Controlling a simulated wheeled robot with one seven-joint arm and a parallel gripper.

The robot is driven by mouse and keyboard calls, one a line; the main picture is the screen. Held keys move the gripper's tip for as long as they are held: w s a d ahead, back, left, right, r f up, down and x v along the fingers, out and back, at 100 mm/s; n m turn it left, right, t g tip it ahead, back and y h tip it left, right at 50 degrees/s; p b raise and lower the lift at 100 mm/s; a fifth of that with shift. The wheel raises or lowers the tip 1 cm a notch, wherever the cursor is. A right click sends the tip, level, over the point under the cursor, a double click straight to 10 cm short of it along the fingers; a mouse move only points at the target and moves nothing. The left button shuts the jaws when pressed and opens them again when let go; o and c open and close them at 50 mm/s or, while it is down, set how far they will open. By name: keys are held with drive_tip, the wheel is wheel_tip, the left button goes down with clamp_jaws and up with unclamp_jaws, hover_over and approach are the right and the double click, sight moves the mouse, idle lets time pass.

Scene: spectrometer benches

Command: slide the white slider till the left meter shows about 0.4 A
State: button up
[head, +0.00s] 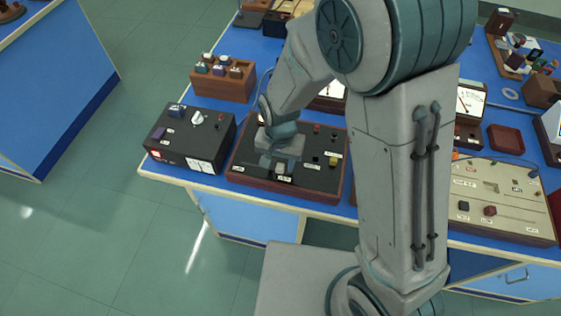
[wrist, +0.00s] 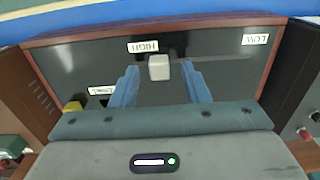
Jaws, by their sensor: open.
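The white slider (wrist: 159,67) is a small pale block on a dark panel with a wooden frame (wrist: 200,30). In the wrist view it stands just below the HIGH label (wrist: 143,47), with the LOW label (wrist: 255,39) far to its right. My gripper (wrist: 162,72) is open, with one blue finger on each side of the slider and a visible gap to both. In the head view my gripper (head: 279,168) is low over the front part of the panel (head: 315,180). The left meter (head: 331,90) is partly hidden behind my arm, and its reading cannot be told.
A black box with a white knob (head: 197,118) stands left of the panel, and a wooden block with several plugs (head: 222,78) behind it. A second meter (head: 470,102) and a beige panel (head: 500,200) are on the right. The bench's front edge runs close before the panel.

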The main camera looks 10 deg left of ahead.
drive_tip(key=shift+f, duration=0.55)
clamp_jaws()
drive_tip(key=shift+d+f, duration=0.1)
drive_tip(key=shift+b, duration=0.4)
drive_tip(key=shift+d, duration=0.15)
unclamp_jaws()
